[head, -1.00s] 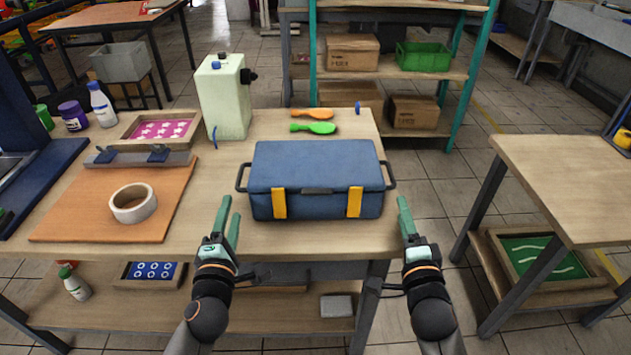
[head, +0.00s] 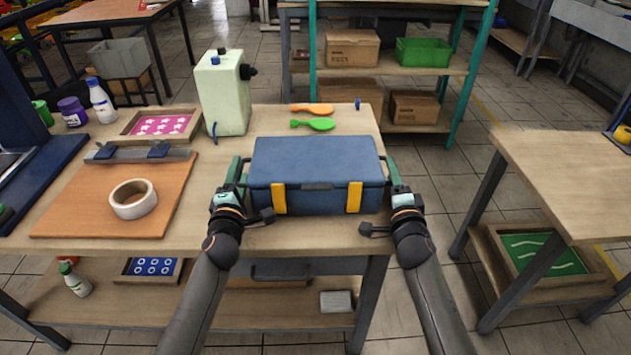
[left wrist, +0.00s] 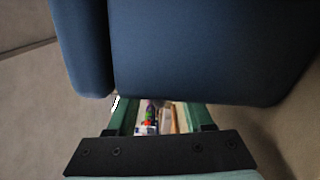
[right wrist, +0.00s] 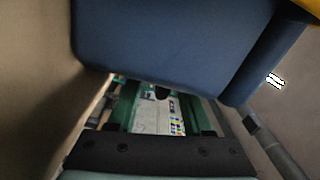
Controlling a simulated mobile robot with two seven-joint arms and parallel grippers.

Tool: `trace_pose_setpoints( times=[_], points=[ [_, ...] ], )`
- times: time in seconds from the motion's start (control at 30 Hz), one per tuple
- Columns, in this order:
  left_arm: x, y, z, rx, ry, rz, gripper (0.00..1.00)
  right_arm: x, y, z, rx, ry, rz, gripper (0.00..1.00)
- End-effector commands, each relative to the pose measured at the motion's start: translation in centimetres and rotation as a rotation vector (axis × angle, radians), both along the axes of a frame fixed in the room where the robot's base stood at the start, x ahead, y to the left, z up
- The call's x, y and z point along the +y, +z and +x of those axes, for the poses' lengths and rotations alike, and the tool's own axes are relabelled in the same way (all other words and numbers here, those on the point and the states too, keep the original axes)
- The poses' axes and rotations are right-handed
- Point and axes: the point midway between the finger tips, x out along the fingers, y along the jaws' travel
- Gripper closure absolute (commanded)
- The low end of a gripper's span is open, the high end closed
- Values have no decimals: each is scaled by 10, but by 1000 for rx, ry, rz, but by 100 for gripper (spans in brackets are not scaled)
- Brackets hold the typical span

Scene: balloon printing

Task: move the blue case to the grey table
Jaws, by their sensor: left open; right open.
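The blue case (head: 317,175), with two yellow latches, sits upright on the near wooden-topped table (head: 345,238). My left gripper (head: 238,172) is at the case's left side and my right gripper (head: 392,172) at its right side, both by its side handles. The handles are mostly hidden behind the grippers. In the left wrist view the case (left wrist: 195,50) fills the top above two parted green fingers. The right wrist view also shows parted fingers below the case (right wrist: 170,45). I cannot tell whether the fingers touch the handles. No plainly grey tabletop shows.
Another wooden-topped table with grey legs (head: 575,175) stands at right across a floor gap; its visible top is mostly clear. A pale green canister (head: 222,95), green and orange paddles (head: 313,124) and a tape roll (head: 133,199) share the case's table.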

Motion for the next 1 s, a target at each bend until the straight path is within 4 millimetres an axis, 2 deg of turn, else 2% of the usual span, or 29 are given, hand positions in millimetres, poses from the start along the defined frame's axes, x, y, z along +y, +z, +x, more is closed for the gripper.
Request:
trace_pose_setpoints(
  times=[0.2, 0.5, 0.93, 1.0],
  points=[
    [0, 0, 10, 0, -1, -1, 49, 1, 1, 10, -1, 1, 1, 50],
    [0, 0, 11, 0, -2, 0, 50, 1, 1, 11, -1, 2, 1, 51],
    [0, 0, 10, 0, -2, 0, 98, 1, 0, 10, 0, 2, 1, 99],
    [0, 0, 10, 0, -2, 0, 100, 1, 0, 10, 0, 2, 1, 100]
  ],
)
